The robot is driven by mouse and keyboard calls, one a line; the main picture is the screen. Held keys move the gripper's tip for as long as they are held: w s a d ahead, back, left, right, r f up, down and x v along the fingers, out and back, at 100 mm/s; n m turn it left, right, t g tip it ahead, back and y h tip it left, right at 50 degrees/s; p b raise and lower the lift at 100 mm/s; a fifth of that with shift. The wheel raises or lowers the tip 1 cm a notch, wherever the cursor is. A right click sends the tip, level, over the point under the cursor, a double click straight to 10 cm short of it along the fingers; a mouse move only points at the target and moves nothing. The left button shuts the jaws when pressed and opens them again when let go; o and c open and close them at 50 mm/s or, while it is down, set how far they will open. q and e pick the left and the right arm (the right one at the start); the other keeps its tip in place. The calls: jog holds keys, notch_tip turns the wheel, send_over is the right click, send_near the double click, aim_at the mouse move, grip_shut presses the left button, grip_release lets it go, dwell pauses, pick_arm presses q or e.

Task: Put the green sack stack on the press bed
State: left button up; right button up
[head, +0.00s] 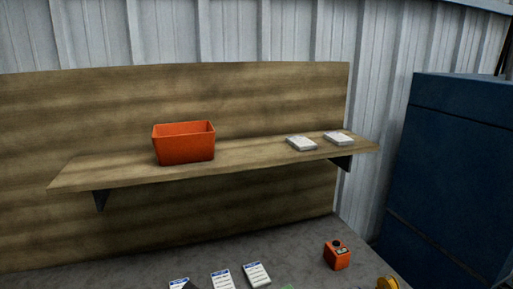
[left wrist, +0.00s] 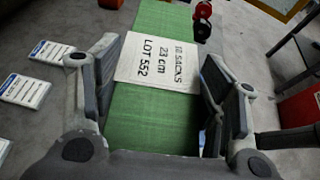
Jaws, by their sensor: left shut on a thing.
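The green sack stack (left wrist: 150,125) lies lengthwise through the left wrist view, with a white paper label (left wrist: 160,62) reading "SACKS, 23 cm, LOT 552" across it. My left gripper (left wrist: 158,66) is shut on the stack, one finger at each side near the label. In the head view only a small green patch (head: 289,287) shows at the bottom edge; I cannot tell if it is the stack. My right gripper is not in view. I cannot make out the press bed in either view.
White blue-headed cards (head: 256,274) lie on the grey worktop (head: 150,270). An orange device (head: 337,255) and a yellow object (head: 387,283) are to their right. The wooden shelf (head: 110,174) holds an orange bin (head: 185,145) and two white packs (head: 301,143). A blue cabinet (head: 450,170) stands right.

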pick_arm(q)
jog(key=s+a+n+t+y, duration=0.1)
jog(key=s+a, duration=0.2)
jog(key=a, duration=1.2)
jog(key=shift+a+n+t, duration=0.25)
jog(key=shift+n+t, duration=0.05)
jog(key=shift+t, duration=0.1)
